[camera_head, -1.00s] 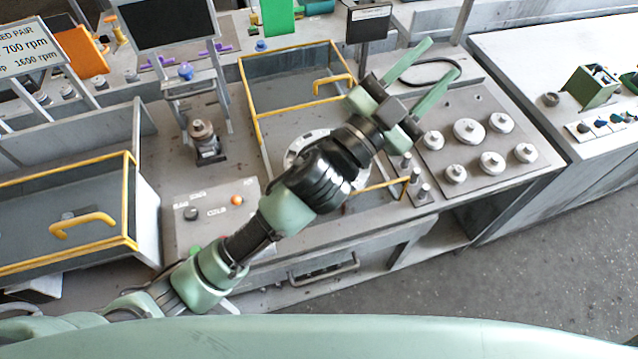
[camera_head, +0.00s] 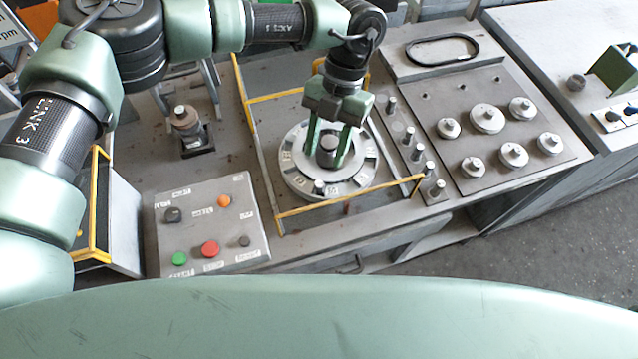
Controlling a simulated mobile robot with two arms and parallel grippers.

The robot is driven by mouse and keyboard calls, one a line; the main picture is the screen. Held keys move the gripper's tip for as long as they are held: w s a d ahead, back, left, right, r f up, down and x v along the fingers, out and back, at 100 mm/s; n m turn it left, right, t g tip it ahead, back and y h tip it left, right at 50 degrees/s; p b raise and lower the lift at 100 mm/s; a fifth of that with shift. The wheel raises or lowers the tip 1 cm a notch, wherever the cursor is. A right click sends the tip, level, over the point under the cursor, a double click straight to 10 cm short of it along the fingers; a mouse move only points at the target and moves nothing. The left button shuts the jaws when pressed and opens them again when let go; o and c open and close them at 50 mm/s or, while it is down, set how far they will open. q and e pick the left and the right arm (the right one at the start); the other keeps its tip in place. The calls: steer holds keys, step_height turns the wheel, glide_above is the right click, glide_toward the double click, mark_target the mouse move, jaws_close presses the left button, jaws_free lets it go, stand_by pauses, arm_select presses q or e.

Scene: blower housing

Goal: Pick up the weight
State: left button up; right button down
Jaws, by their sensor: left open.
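Several round metal weights with knobs sit on a grey plate at the right, among them a larger weight (camera_head: 487,119) in the back row and a weight (camera_head: 472,167) in the front row. My left gripper (camera_head: 326,158) is open and points down over the round disc (camera_head: 297,178) inside the yellow-railed enclosure. Its fingers are on either side of the disc's central hub (camera_head: 328,144); I cannot tell whether they touch it. A small knob (camera_head: 319,187) shows at the disc's front edge. My right gripper is not in view.
A row of upright pegs (camera_head: 409,137) stands between disc and weight plate. Yellow rails (camera_head: 350,196) border the enclosure. A button box (camera_head: 210,222) is at front left, and a black ring (camera_head: 441,50) lies behind the weights. A small metal stand (camera_head: 190,127) is left of the enclosure.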

mark_target(320, 183)
arm_select(q)
steer(key=p+x, duration=0.2)
steer(key=x, duration=0.1)
steer(key=p+x, duration=0.2)
steer(key=x, duration=0.1)
steer(key=shift+s+r, duration=0.1)
steer(key=shift+s, duration=0.35)
steer(key=shift+s+f, duration=0.15)
steer(key=shift+f, duration=0.3)
jaws_close()
